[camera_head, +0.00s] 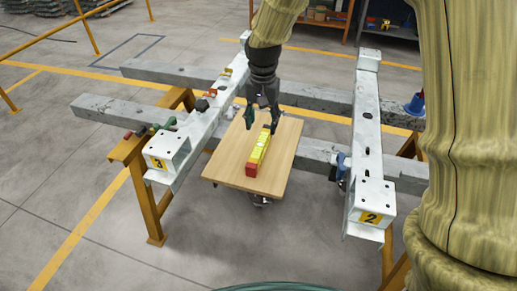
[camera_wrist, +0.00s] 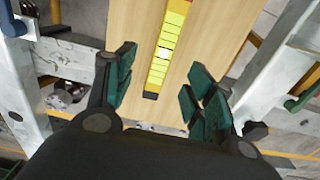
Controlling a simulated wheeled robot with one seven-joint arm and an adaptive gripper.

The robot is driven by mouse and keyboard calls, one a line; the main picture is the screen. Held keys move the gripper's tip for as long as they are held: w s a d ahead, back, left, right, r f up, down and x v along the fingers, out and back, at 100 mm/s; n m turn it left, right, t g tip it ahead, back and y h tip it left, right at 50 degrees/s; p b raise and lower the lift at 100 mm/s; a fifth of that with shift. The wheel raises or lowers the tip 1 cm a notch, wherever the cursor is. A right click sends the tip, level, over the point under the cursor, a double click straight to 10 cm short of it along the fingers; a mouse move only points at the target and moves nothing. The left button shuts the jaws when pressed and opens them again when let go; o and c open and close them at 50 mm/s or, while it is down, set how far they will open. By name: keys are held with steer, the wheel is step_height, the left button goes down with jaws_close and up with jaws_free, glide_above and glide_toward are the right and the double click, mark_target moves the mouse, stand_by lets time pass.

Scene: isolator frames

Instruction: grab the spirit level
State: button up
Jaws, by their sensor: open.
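The spirit level (camera_head: 258,152) is a long yellow bar with a red end. It lies on a wooden board (camera_head: 226,168) between the two white beams. In the wrist view the level (camera_wrist: 172,45) runs away from me, with its dark near end between the fingers. My gripper (camera_head: 263,122) is over the far end of the level in the head view. In the wrist view my gripper (camera_wrist: 160,85) is open, with a green-padded finger on each side of the level and a gap to both. I cannot tell its exact height above the board.
White beams numbered 3 (camera_head: 170,150) and 2 (camera_head: 371,205) flank the board. Grey crossbeams (camera_head: 325,160) on yellow trestles (camera_head: 147,200) run below. A blue object (camera_head: 341,168) is at the right beam. Open floor surrounds the frame.

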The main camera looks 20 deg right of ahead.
mark_target(260, 145)
steer(key=shift+w+a+f, duration=0.1)
steer(key=shift+a+f, duration=0.05)
steer(key=shift+f, duration=2.45)
steer(key=shift+a+f, duration=0.15)
steer(key=shift+f, duration=2.45)
jaws_close()
